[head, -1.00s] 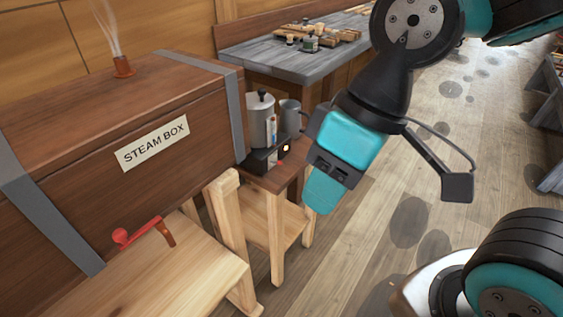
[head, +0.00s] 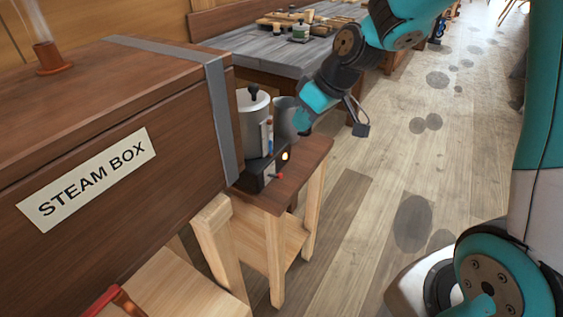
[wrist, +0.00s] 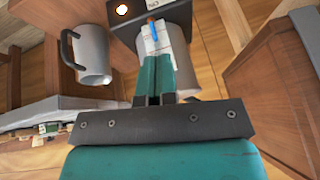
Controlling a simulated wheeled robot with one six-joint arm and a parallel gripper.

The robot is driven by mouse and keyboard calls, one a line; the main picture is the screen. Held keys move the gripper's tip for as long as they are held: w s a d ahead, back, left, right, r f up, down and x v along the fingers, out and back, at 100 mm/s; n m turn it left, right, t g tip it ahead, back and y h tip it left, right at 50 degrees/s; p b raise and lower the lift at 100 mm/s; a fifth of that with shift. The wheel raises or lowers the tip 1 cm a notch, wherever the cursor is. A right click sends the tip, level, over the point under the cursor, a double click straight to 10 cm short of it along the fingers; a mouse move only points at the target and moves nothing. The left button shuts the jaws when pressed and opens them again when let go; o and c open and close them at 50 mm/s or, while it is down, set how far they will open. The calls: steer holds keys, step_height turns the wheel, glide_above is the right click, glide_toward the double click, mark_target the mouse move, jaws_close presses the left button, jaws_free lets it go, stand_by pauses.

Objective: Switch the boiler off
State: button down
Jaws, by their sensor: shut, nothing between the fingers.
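The boiler (head: 253,125) is a grey metal pot with a black-knobbed lid. It stands on a black base (head: 262,170) on a small wooden stand. A lamp (head: 285,156) on the base glows yellow-white, and a small red-tipped switch (head: 280,176) sticks out below it. In the wrist view the lit lamp (wrist: 121,10) shows at the top, beside upside-down lettering; I cannot make out the switch there. My gripper (head: 300,124) is shut and empty, above the mug's side of the boiler. In the wrist view its teal fingers (wrist: 153,58) overlap the boiler's white-and-blue gauge (wrist: 156,36); contact cannot be told.
A grey mug (head: 288,118) stands beside the boiler, close to my gripper; it also shows in the wrist view (wrist: 93,55). The large wooden steam box (head: 150,120) fills the left. A grey-topped workbench (head: 275,52) stands behind. The floor on the right is clear.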

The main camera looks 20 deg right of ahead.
glide_above(271, 174)
steer(key=d, duration=0.2)
steer(key=f, duration=0.8)
steer(key=shift+s+a+f, duration=0.15)
steer(key=shift+s+f, duration=0.15)
steer(key=shift+f, duration=0.1)
steer(key=f, duration=0.1)
steer(key=s+f, duration=0.1)
steer(key=f, duration=0.1)
steer(key=shift+s+f, duration=0.1)
steer(key=shift+f, duration=0.3)
steer(key=shift+f+b, duration=0.15)
steer(key=shift+b, duration=0.45)
